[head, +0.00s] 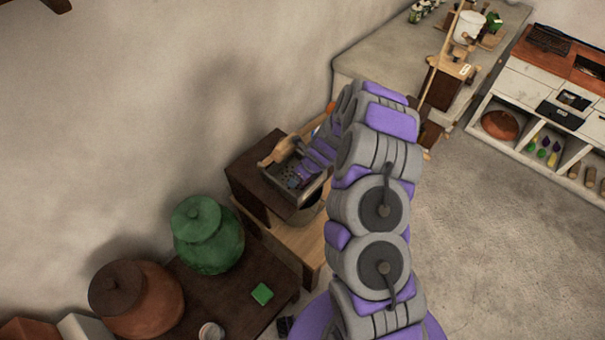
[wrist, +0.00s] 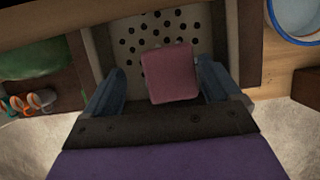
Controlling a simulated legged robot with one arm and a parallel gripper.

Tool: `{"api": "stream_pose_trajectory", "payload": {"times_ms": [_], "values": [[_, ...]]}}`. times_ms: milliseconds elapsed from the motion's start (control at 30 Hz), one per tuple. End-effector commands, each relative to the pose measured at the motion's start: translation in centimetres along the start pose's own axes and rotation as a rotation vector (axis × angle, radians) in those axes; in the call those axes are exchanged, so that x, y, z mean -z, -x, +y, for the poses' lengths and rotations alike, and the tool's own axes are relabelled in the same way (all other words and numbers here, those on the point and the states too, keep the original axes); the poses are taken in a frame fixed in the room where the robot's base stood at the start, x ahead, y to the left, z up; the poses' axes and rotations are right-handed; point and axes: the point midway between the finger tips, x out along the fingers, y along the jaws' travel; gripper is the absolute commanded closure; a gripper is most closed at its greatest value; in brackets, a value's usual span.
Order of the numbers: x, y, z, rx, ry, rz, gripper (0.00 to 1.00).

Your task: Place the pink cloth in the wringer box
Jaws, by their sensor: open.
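The pink cloth (wrist: 170,72) is a small folded-looking square in the wrist view, between my gripper's two blue-grey fingers. The wringer box (wrist: 190,26), with its perforated floor, lies beneath and behind the cloth. My gripper (wrist: 160,66) is open, with a gap between the left finger and the cloth; the right finger is close beside it. The cloth appears to lie on the perforated floor, though its exact height is hard to tell. In the head view the wringer box (head: 283,174) stands on a dark wooden block, and my gripper reaches into it. The cloth is hidden there.
A wooden roller-like piece (head: 283,150) lies along the box's far side. A green lidded jar (head: 208,240), a brown jar (head: 135,300) and a green block (head: 262,293) are on the dark table at lower left. A blue-rimmed basin (wrist: 298,18) shows at upper right. Open floor lies to the right.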

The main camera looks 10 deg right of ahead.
Motion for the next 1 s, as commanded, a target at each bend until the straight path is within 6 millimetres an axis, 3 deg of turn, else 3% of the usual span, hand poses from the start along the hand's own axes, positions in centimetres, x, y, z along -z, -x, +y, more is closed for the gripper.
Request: {"api": "stream_pose_trajectory", "payload": {"times_ms": [333, 700, 1000], "values": [[-0.4, 1.2, -0.1, 0.0, 0.001, -0.001, 0.1], [-0.6, 8.9, -0.1, 0.003, 0.001, -0.002, 0.1], [-0.5, 12.6, -0.1, -0.001, -0.001, 0.0, 0.1]]}}
